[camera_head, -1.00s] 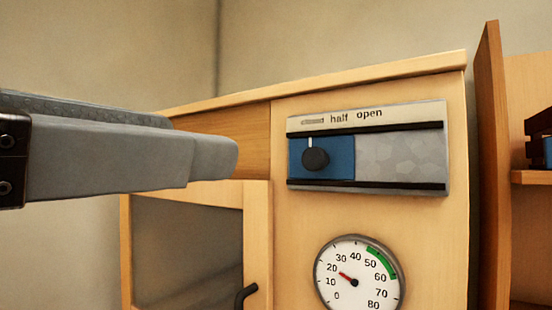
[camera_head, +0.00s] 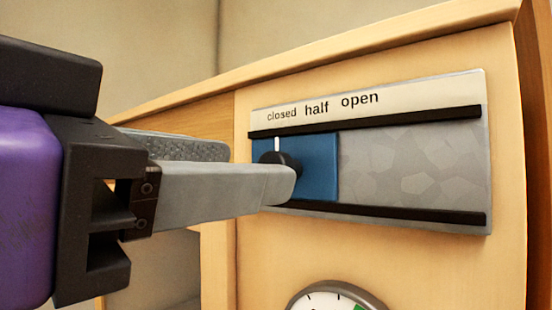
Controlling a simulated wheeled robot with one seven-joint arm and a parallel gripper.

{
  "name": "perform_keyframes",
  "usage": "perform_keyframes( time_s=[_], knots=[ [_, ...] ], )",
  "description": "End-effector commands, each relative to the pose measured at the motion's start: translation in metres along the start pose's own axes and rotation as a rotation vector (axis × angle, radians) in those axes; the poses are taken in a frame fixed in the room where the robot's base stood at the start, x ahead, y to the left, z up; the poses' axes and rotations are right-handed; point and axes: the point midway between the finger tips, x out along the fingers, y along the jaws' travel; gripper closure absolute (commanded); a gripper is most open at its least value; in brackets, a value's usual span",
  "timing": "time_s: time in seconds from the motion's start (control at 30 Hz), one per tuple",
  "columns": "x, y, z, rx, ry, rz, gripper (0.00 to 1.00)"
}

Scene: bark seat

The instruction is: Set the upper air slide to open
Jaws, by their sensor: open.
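The upper air slide is a blue plate (camera_head: 317,165) with a dark round knob (camera_head: 287,160), running between two black rails on a grey panel (camera_head: 410,165). Its white mark stands below the word "closed", at the left end of the labels "closed", "half" and "open". My gripper (camera_head: 258,168) reaches in from the left, open and empty. The nearer finger's tip is in front of the knob's lower edge and hides part of it. The farther finger ends left of the knob. I cannot tell whether either finger touches the knob.
The panel is mounted on a light wooden cabinet (camera_head: 400,265) with a protruding top edge (camera_head: 380,45). A round dial gauge (camera_head: 335,298) sits below the panel, mostly out of frame. The space in front of the panel's right part is clear.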

Motion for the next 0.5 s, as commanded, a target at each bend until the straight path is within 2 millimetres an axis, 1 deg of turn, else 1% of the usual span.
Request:
perform_keyframes(
  time_s=[0.03, 0.1, 0.23, 0.4, 0.5],
  knots=[
    [0.009, -0.001, -0.002, -0.001, -0.001, 0.001, 0.5],
    [0.02, -0.001, -0.002, -0.002, -0.001, 0.002, 0.5],
    [0.037, -0.001, -0.002, -0.002, 0.0, 0.0, 0.5],
    [0.05, -0.001, -0.001, -0.001, 0.0, 0.0, 0.5],
    [0.052, 0.0, 0.0, -0.001, 0.0, -0.001, 0.5]
  ],
)
